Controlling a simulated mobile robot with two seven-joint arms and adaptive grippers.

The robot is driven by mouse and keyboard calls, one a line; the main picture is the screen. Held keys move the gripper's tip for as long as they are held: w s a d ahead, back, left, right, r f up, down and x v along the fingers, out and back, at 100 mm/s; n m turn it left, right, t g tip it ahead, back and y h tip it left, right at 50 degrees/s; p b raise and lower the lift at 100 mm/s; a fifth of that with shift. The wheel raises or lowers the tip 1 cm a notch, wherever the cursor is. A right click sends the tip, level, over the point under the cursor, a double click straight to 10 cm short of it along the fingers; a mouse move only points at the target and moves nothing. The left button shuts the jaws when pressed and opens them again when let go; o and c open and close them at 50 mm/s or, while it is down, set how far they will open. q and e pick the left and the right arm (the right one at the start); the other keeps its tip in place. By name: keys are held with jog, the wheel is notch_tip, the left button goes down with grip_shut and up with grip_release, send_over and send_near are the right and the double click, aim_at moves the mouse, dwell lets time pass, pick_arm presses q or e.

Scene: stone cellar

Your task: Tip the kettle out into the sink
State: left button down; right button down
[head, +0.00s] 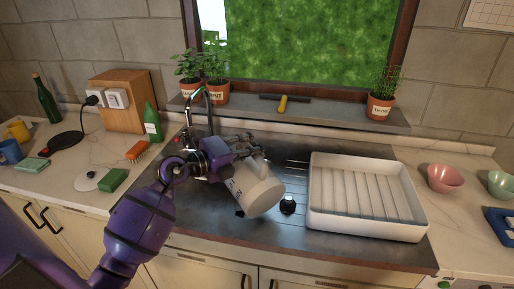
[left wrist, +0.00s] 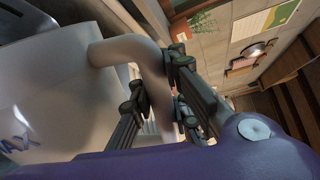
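The white kettle (head: 262,196) is held tilted on its side above the dark metal sink (head: 218,222). My left gripper (head: 243,153) is shut on the kettle's handle. In the left wrist view, the pale handle (left wrist: 150,65) passes between the gripper's fingers (left wrist: 160,88), and the kettle's white body (left wrist: 45,100) fills the left side. I cannot make out the spout or any liquid. The tap (head: 207,103) rises behind, partly hidden by my left wrist. My right gripper is not in view.
A white draining tray (head: 317,218) stands right of the kettle. Pink (head: 445,178) and green bowls (head: 502,184) are farther right. Potted herbs (head: 213,90) line the sill. A green sponge (head: 112,181), brush (head: 138,150) and green bottle (head: 152,125) stand left of the sink.

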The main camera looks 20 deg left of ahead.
pick_arm(q)
jog(key=shift+a+r, duration=0.1)
jog(key=shift+r, duration=0.15)
jog(key=shift+w+a+r+n, duration=0.15)
jog(key=shift+w+a+n, duration=0.4)
jog(key=shift+a, duration=0.2)
jog(key=shift+a+r, duration=0.1)
dwell(0.3)
jog(key=shift+w+a+r+n, duration=0.3)
jog(key=shift+w+a+n, duration=0.2)
jog(key=shift+a, duration=0.25)
jog(key=shift+a+r, duration=0.1)
jog(key=shift+w+a+r+n+h, duration=0.25)
jog(key=shift+w+a+n, duration=0.2)
jog(key=shift+a+n, duration=0.25)
jog(key=shift+s+d+f+m, duration=0.2)
jog(key=shift+s+d+m, duration=0.15)
jog(key=shift+d, duration=0.1)
jog(key=shift+s+d+f+m, duration=0.2)
jog(key=shift+d+m, duration=0.1)
jog(key=shift+d, duration=0.15)
